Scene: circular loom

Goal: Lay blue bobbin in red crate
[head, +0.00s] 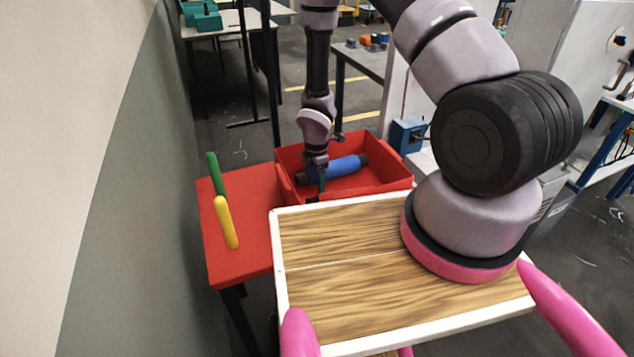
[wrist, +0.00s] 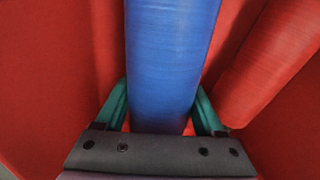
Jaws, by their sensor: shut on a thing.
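The blue bobbin (head: 345,166) has dark ends and lies roughly level within the walls of the red crate (head: 392,188). My gripper (head: 321,184) reaches down into the crate and is shut on the bobbin near its left end. In the wrist view the blue bobbin (wrist: 170,60) runs between the green fingers of my gripper (wrist: 165,108), with red crate surface behind it. Whether the bobbin touches the crate floor cannot be told. The bobbin's near end is hidden by my gripper in the wrist view.
A red rounded shape (wrist: 275,60) lies close to the right of the bobbin in the wrist view. The crate stands by a red table (head: 225,262) holding a green bobbin (head: 213,172) and a yellow bobbin (head: 226,222). A wall bounds the left.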

